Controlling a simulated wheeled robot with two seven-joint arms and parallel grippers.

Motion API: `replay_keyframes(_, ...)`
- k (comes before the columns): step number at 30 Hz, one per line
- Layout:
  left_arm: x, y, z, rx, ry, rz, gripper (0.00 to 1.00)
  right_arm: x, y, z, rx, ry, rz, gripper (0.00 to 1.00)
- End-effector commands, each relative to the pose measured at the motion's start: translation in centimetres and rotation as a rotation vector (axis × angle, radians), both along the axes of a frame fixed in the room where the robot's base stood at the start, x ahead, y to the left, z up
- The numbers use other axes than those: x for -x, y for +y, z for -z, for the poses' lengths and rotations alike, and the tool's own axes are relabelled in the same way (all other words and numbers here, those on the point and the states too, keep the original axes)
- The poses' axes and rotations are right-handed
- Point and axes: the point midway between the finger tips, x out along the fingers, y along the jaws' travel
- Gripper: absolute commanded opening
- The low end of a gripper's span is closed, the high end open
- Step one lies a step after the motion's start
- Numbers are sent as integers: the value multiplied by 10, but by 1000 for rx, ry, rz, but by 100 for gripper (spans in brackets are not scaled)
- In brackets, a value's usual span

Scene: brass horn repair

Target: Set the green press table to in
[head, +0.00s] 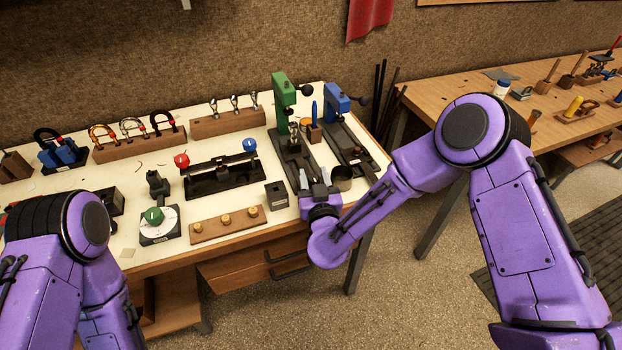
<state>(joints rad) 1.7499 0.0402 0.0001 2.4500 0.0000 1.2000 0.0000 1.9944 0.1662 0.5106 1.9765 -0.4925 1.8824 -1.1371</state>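The green press (284,98) stands at the back right of the white-topped bench, with a black ball knob at its right side. Its long dark base (296,148) runs toward the bench's front edge, with a small metal piece standing on it. The table's setting is too small to read. My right gripper (314,178) is low at the front end of this base, pointing away from me. Its fingers are small and blend with the dark metal there, so their gap and any contact are unclear. My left arm shows at the lower left, but its gripper is out of view.
A small dark block (276,195) and a wooden strip with brass knobs (228,224) lie left of my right gripper. Drawers are below.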

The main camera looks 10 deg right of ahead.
Motion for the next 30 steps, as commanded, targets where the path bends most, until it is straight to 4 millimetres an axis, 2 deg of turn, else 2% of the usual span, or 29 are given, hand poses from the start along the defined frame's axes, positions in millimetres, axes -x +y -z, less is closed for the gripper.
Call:
replay_keyframes(8, 0, 0, 0, 0, 0, 0, 57, 0, 1, 0, 0, -1, -3, 52)
replay_keyframes(11, 0, 0, 3, 0, 0, 0, 57, 6, 2, 1, -1, -1, -4, 52)
replay_keyframes(14, 0, 0, 11, 0, 0, 0, 57, 24, 4, 3, 2, -1, -8, 52)
replay_keyframes(21, 0, 0, 29, 0, 0, 0, 57, 81, 5, 4, 3, -1, -7, 52)
replay_keyframes(25, 0, 0, 33, 0, 0, 0, 57, 99, 6, 2, 1, -1, -5, 52)
replay_keyframes(30, 0, 0, 33, 0, 0, 0, 57, 105, 5, 0, 0, 0, -2, 52)
